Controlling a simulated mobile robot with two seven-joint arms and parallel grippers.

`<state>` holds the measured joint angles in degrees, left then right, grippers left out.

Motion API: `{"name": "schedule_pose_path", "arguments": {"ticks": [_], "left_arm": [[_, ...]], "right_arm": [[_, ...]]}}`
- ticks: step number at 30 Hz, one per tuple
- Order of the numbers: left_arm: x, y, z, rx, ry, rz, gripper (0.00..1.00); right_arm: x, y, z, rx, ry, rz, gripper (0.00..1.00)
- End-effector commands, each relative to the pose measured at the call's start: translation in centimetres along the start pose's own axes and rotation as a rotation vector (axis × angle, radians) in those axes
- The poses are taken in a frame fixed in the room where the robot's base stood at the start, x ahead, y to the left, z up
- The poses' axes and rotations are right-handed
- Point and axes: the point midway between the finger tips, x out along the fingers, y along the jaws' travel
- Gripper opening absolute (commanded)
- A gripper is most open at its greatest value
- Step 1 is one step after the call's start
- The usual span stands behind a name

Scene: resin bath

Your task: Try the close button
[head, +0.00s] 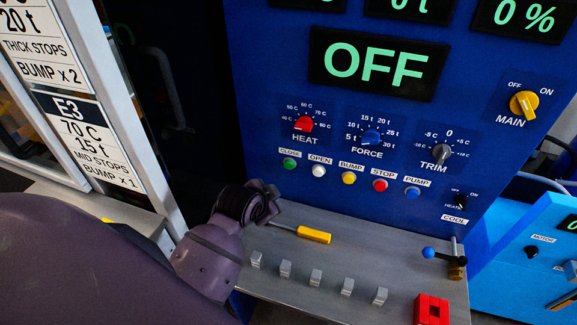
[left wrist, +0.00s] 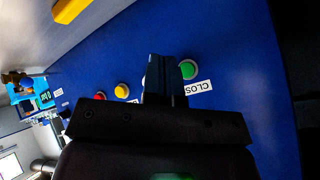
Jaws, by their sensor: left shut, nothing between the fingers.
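The green CLOSE button (head: 289,164) is at the left end of a button row on the blue panel (head: 262,80). In the left wrist view the green button (left wrist: 188,69) shows just right of my left gripper (left wrist: 167,62). Its fingers are shut and empty and point at the panel. I cannot tell whether they touch it. They partly cover the white OPEN button, which shows in the head view (head: 319,171). In the head view my left arm reaches in below the CLOSE button; its fingertips are not clear there. The large display (head: 380,62) reads OFF. My right gripper is not in view.
BUMP (head: 348,178), STOP (head: 380,185) and PUMP (head: 412,193) buttons continue the row. Red, blue and grey knobs sit above. The yellow MAIN switch (head: 524,104) is at upper right.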

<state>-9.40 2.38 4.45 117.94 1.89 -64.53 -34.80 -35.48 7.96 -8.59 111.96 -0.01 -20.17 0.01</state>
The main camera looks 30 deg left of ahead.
Motion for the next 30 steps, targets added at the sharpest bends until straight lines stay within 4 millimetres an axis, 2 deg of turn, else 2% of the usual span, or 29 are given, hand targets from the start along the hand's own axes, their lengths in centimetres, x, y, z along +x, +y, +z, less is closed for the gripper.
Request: {"name": "schedule_pose_path", "arguments": {"ticks": [5,21,30], "left_arm": [[0.8,-0.6,-0.6,-0.001,0.002,-0.001,0.0],[5.0,-3.7,-3.7,0.001,0.002,-0.001,0.0],[6.0,-4.4,-4.4,-0.001,0.001,-0.001,0.0]], "right_arm": [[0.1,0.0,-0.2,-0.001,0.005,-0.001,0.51],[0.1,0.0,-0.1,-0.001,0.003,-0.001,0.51],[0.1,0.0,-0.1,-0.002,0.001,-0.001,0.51]]}}
